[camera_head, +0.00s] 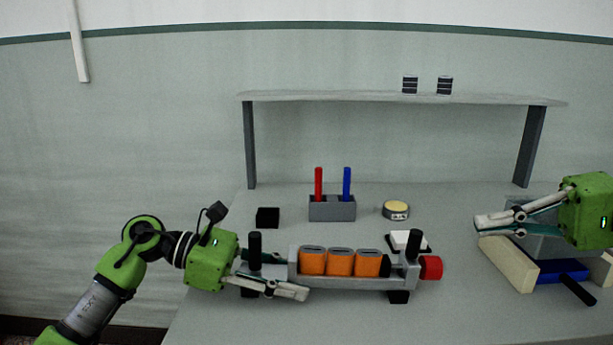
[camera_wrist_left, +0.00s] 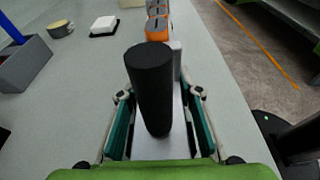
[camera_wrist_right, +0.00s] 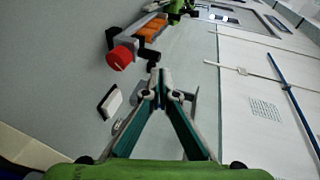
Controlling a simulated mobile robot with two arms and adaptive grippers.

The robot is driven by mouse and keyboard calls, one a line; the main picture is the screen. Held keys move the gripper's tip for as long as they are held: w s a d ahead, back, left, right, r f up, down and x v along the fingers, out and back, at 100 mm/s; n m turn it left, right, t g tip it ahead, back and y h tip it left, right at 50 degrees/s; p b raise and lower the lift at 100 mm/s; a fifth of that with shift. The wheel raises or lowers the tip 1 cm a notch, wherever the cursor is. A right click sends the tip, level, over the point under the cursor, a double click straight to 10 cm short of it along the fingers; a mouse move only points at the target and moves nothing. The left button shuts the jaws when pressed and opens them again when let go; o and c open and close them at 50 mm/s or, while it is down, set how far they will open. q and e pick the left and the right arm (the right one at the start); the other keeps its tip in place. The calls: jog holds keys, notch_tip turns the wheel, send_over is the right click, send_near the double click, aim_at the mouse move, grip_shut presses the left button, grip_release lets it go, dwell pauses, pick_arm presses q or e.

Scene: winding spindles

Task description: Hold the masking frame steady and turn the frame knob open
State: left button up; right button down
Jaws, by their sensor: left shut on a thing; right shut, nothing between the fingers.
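The masking frame (camera_head: 345,283) is a long grey holder with orange blocks (camera_head: 340,262) in a row. The red frame knob (camera_head: 431,267) sits on the right end and also shows in the right wrist view (camera_wrist_right: 120,58). My left gripper (camera_head: 288,278) is shut on the frame's left end; in the left wrist view the black post (camera_wrist_left: 152,90) rises between its fingers. My right gripper (camera_head: 480,222) is shut and empty, in the air to the right of the knob, apart from it.
A grey rack (camera_head: 332,210) with a red and a blue stick, a black block (camera_head: 268,217), a yellow-topped round tin (camera_head: 396,210) and a white pad (camera_head: 407,240) stand behind the frame. A cream block (camera_head: 508,264) and blue piece (camera_head: 562,271) lie below the right gripper. A shelf (camera_head: 400,98) spans the back.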

jog(key=m+t, duration=0.3)
jog(key=m, duration=0.5)
send_near(428, 276)
jog(key=w+d, duration=0.1)
jog(key=w+d+r, duration=0.1)
jog(key=w, duration=0.1)
jog(key=shift+d+r, duration=0.15)
jog(key=shift+d, duration=0.05)
jog(key=shift+m, duration=0.3)
jog(key=shift+w+a+r, duration=0.1)
jog(key=shift+a, duration=1.6)
jog(key=shift+a+r, duration=0.1)
jog(key=shift+a, duration=1.65)
jog(key=shift+w+f, duration=0.15)
jog(key=shift+f, duration=0.15)
jog(key=shift+s+f, duration=0.3)
jog(key=shift+f, duration=0.05)
jog(key=shift+s+f, duration=0.2)
jog(key=shift+f, duration=0.15)
jog(key=shift+s+f, duration=0.15)
jog(key=shift+f, duration=0.15)
jog(key=shift+a+f, duration=0.1)
jog(key=shift+f, duration=0.1)
jog(key=shift+s, duration=0.3)
